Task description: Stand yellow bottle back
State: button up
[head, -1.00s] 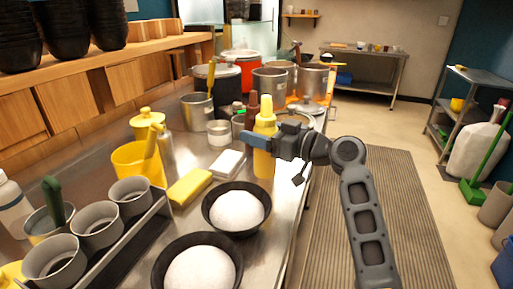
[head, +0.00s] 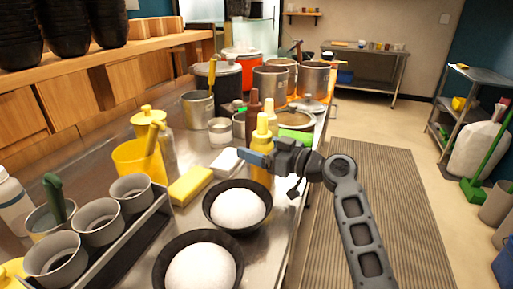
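The yellow bottle (head: 262,142) with its pointed nozzle is upright at the right side of the steel counter (head: 283,205), just behind a black bowl of white food (head: 238,209). My gripper (head: 256,159) reaches in from the right across the bottle's middle, with its blue-tipped finger in front of the body. It appears shut on the bottle; the far finger is hidden. The bottle's base is partly hidden behind the bowl rim, so I cannot tell whether it touches the counter.
Brown and tan-topped bottles (head: 253,101) stand just behind, with a green item (head: 296,136) and metal pots (head: 270,82) beyond. A yellow block (head: 190,185) and a white block (head: 225,162) lie left. A second bowl (head: 198,264) is nearer. A floor mat (head: 375,190) lies right.

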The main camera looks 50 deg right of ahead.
jog(key=o, duration=0.3)
jog(key=shift+r, duration=0.2)
jog(key=s, duration=0.4)
jog(key=s+d+b, duration=0.1)
jog(key=s, duration=0.7)
jog(key=shift+d+f+b, duration=0.1)
jog(key=shift+d+b, duration=0.25)
jog(key=shift+d, duration=0.05)
